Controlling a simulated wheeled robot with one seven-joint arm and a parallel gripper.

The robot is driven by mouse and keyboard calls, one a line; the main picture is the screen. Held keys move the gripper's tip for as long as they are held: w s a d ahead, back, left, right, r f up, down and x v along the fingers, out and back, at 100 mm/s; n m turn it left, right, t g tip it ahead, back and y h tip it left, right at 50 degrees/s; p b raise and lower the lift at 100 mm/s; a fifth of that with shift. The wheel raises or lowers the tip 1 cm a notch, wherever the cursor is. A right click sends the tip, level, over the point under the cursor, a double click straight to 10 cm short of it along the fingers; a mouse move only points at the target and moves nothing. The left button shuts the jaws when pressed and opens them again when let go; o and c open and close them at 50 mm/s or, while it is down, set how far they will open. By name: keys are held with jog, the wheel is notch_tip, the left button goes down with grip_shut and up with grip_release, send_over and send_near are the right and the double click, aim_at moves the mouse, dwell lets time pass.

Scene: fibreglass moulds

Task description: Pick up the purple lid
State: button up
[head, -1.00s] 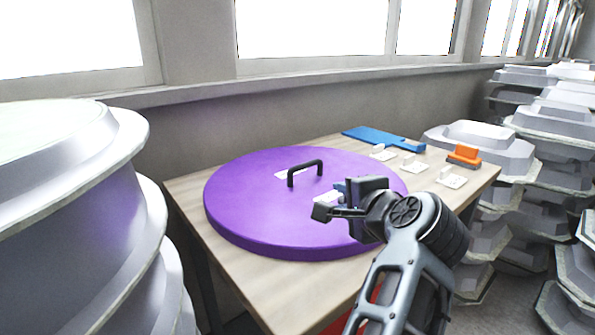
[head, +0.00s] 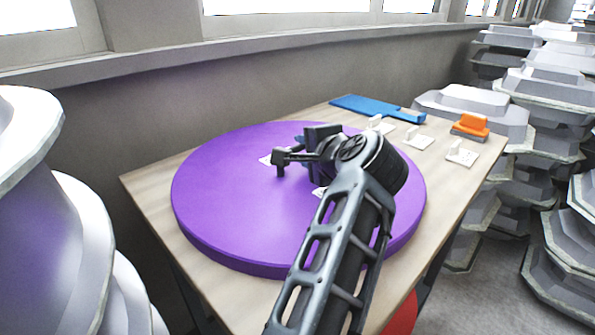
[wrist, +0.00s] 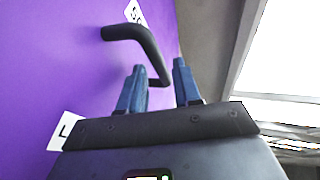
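The purple lid (head: 225,205) is a large round disc lying flat on a wooden table. It fills the left of the wrist view (wrist: 50,60). Its black bar handle (wrist: 135,36) stands up from the lid and also shows in the head view (head: 280,161). My gripper (wrist: 158,66) is open, with two blue fingers apart at the handle. In the wrist view, the handle's nearer end appears in the gap between the fingers. I cannot tell whether they touch it. My arm hides part of the lid in the head view.
The wooden table (head: 142,188) has a blue flat tool (head: 372,107), an orange object (head: 472,124) and small white pieces (head: 418,138) at its back right. Stacked pale moulds stand at left (head: 90,235) and right (head: 550,100). A wall with windows runs behind.

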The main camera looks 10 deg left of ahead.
aim_at(300, 148)
jog(key=x, duration=0.1)
jog(key=b+x, duration=0.1)
jog(key=shift+w+a+f, duration=0.2)
jog(key=shift+f, duration=0.2)
jog(key=shift+w+a+f+b, duration=0.1)
jog(key=shift+w+a+b, duration=0.15)
jog(key=shift+w+b, duration=0.15)
jog(key=shift+c, duration=0.3)
grip_shut()
